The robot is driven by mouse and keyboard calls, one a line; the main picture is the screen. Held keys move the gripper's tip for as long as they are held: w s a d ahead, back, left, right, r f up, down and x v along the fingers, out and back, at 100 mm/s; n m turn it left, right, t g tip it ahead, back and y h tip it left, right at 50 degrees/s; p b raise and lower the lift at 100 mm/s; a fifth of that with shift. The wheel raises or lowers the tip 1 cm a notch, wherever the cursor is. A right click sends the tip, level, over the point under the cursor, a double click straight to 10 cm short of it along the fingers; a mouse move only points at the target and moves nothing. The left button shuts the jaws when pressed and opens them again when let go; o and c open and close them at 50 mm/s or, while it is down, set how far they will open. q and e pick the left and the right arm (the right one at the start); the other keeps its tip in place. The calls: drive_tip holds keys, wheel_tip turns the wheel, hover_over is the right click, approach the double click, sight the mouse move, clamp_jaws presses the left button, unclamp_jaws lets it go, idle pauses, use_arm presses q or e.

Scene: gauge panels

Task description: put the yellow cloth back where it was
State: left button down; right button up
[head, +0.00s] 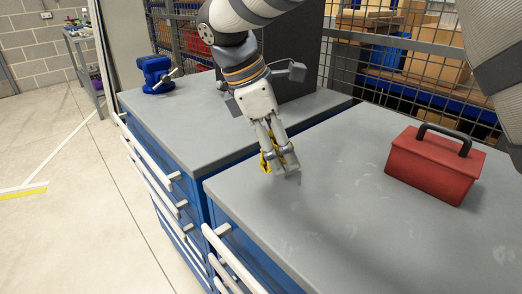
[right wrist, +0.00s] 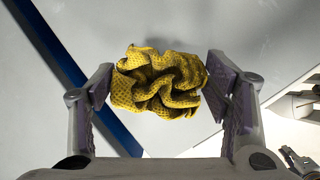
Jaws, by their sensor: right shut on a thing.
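The yellow cloth (right wrist: 160,82) is a crumpled, dotted bundle. In the right wrist view it sits between the two finger pads of my right gripper (right wrist: 160,88), which is shut on it. In the head view my right gripper (head: 279,160) points down over the left part of the near grey worktop, close to the seam between the two benches. Only a little of the cloth (head: 266,160) shows there beside the fingers. I cannot tell how far it is above the surface.
A red toolbox (head: 432,167) with a black handle stands on the right of the near worktop (head: 330,225). A blue vise (head: 156,73) is on the far worktop (head: 165,120). Drawer handles (head: 235,260) stick out along the front. The near worktop's middle is clear. Mesh fencing stands behind.

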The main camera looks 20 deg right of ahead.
drive_tip(key=shift+w+d+f, duration=0.2)
drive_tip(key=shift+d+f, duration=0.05)
drive_tip(key=shift+f, duration=0.1)
drive_tip(key=shift+w+d+f, duration=0.1)
drive_tip(key=shift+d+f, duration=0.05)
drive_tip(key=shift+f, duration=0.75)
drive_tip(key=shift+w+d+f, duration=0.1)
drive_tip(key=shift+f, duration=0.8)
drive_tip(key=shift+f, duration=0.15)
drive_tip(key=o, duration=1.1)
drive_tip(key=v, duration=1.2)
drive_tip(key=shift+b, duration=0.4)
drive_tip(key=shift+s, duration=0.1)
